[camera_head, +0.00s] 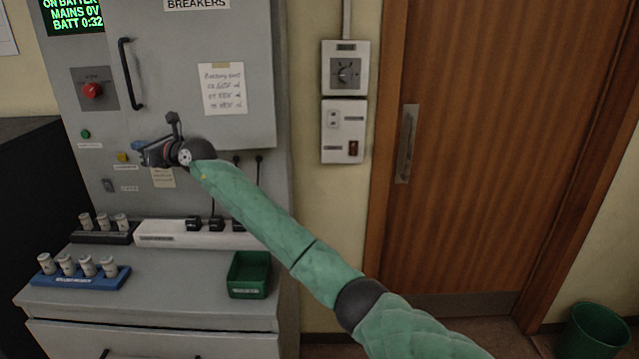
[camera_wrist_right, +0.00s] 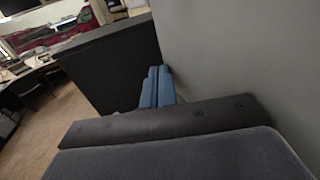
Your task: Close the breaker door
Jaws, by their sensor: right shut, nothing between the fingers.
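The breaker door (camera_head: 185,50) is the large grey panel on the upper cabinet, with a black bar handle (camera_head: 131,75) near its left edge and a paper note on it. It stands near its frame; I cannot tell whether a small gap remains. My right gripper (camera_head: 142,148) is shut and empty, below the handle near the door's lower left corner. Its blue fingers (camera_wrist_right: 157,88) lie together in the right wrist view, beside a plain grey surface (camera_wrist_right: 240,60). I cannot tell whether they touch it. My left gripper is not in view.
A red knob (camera_head: 92,90) and small buttons sit left of the door. Below are a white strip (camera_head: 165,233), a blue rack (camera_head: 80,281) of cylinders and a green tray (camera_head: 248,275). Wall switches (camera_head: 345,68) and a wooden door (camera_head: 480,150) are to the right.

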